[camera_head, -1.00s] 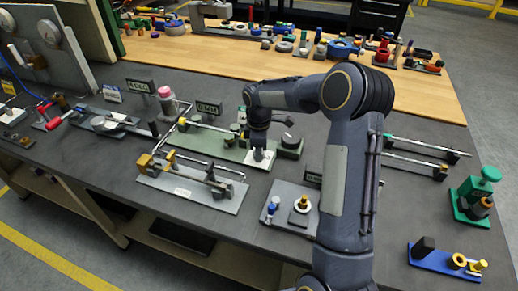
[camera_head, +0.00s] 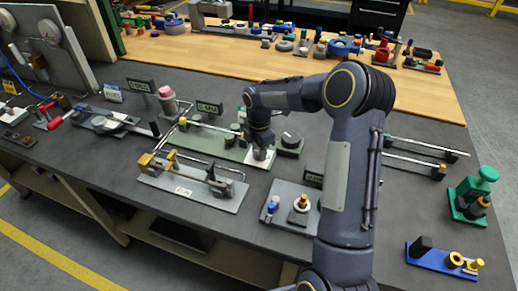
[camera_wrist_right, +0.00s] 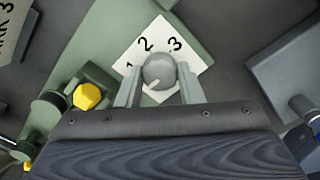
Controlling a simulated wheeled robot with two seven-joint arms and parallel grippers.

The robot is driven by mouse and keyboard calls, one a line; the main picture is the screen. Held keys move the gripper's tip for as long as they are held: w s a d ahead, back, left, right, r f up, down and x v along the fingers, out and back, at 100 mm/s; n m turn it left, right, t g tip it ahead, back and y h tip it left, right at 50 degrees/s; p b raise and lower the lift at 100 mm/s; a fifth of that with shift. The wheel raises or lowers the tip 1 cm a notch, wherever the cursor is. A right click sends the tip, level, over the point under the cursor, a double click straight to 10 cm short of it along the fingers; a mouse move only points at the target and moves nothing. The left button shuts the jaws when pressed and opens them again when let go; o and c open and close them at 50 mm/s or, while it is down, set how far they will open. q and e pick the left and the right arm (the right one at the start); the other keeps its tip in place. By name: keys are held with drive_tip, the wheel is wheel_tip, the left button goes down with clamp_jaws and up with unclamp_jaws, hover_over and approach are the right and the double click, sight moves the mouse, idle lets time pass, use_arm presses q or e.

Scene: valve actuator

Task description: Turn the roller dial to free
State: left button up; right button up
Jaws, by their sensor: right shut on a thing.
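My right gripper (camera_wrist_right: 159,85) is shut on a round grey knob (camera_wrist_right: 158,70), one finger on each side. A pale mark on the knob's edge points to the lower left in the right wrist view. The knob stands on a white plate (camera_wrist_right: 138,37) with the printed figures 1, 2 and 3; no "free" label is legible. In the head view my right gripper (camera_head: 260,145) reaches down to the white plate (camera_head: 259,162) on the green base (camera_head: 207,145); the gripper hides the knob there. My left gripper is not in view.
A dark green box with a grey dial (camera_head: 289,141) sits just right of my right gripper. A grey fixture with metal levers (camera_head: 190,190) lies in front. Small signs (camera_head: 207,107) stand behind.

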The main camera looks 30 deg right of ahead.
idle(0.3)
drive_tip(key=o, duration=1)
drive_tip(key=shift+c, duration=0.2)
wheel_tip(320, 180, up, 8)
drive_tip(key=shift+f+b, duration=0.1)
drive_tip(key=shift+b, duration=0.3)
